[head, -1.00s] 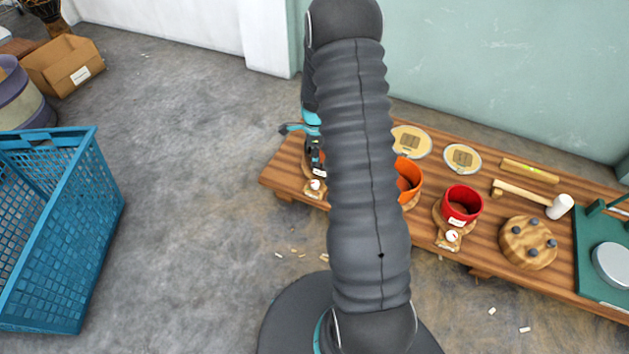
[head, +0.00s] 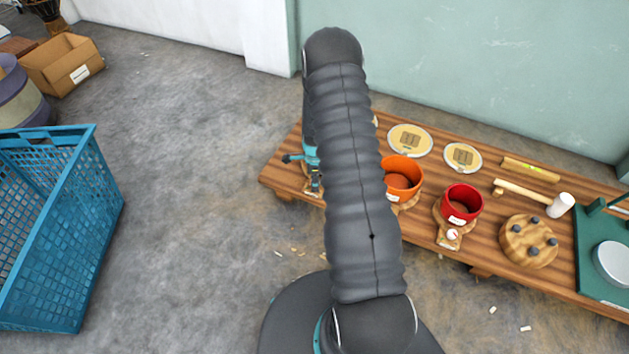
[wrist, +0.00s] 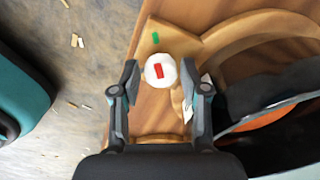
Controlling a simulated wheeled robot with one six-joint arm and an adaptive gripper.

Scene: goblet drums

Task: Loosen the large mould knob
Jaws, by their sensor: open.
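The large mould's knob (wrist: 168,76) is round and white with a red mark, and sits on a wooden base (wrist: 175,42) in the wrist view. A green mark (wrist: 155,38) is on the wood just beyond it. My gripper (wrist: 160,73) is open, with one finger on each side of the knob; I cannot tell whether either touches it. The mould's dark rim (wrist: 232,142) shows at the right, partly cut off. In the head view my gripper (head: 315,182) is at the bench's left end, where my arm hides most of the mould and the knob.
On the wooden bench (head: 285,165) stand an orange mould (head: 405,168) and a red mould (head: 463,200) with its own white knob (head: 452,235). A mallet (head: 530,195) and pegged wooden disc (head: 525,243) lie right. A blue crate (head: 60,220) stands left on open floor.

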